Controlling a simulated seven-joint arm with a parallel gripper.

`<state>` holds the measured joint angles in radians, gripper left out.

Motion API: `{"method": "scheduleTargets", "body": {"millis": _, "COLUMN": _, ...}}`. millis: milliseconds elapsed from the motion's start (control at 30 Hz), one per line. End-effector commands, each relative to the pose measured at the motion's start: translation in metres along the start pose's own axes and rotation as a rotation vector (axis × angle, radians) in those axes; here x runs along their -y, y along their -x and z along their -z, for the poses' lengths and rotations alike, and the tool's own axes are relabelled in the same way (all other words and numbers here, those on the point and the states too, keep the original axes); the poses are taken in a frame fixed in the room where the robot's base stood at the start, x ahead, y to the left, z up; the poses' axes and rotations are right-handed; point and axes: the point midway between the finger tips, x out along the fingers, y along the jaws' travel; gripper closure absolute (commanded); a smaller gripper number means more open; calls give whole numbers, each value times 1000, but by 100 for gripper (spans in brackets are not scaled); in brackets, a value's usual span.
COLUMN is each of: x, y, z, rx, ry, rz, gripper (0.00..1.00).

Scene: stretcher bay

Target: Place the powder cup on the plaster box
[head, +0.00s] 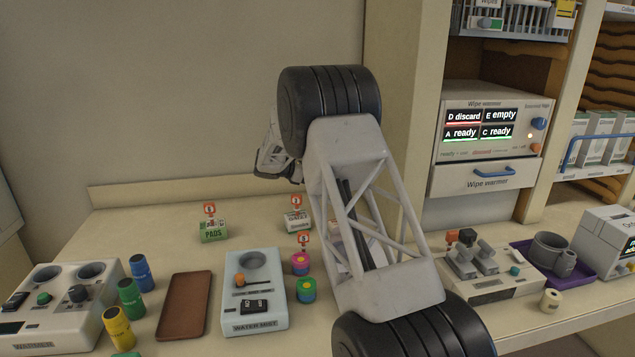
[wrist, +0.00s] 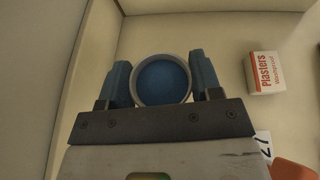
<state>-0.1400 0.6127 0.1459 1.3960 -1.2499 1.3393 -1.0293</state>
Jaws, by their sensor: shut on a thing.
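The powder cup (wrist: 162,84) is a round cup with a pale rim and a blue inside, seen from above in the wrist view. My gripper (wrist: 161,78) is shut on it, with one blue finger on each side. In the head view my arm covers the middle of the counter. I cannot make out the cup or clearly identify the plaster box there.
In the head view a green pads box (head: 213,231) and another small box (head: 297,221) stand at the counter's back. A water mist unit (head: 255,312), a brown tray (head: 186,306) and coloured canisters (head: 131,297) fill the front left. A wipe warmer (head: 485,140) stands right.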

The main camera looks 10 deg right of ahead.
Motion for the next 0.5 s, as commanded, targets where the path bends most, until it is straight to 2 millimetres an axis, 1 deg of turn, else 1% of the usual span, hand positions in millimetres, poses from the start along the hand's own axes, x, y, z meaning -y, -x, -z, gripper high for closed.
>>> {"method": "scheduleTargets", "body": {"millis": 267, "x": 9, "y": 1, "z": -4, "rx": 2, "ry": 4, "rz": -12, "gripper": 64}}
{"method": "scheduleTargets", "body": {"millis": 367, "x": 17, "y": 2, "z": -8, "rx": 2, "ry": 8, "rz": -24, "gripper": 64}}
{"method": "scheduleTargets", "body": {"millis": 500, "x": 33, "y": 3, "z": -13, "rx": 5, "ry": 15, "rz": -44, "gripper": 64}}
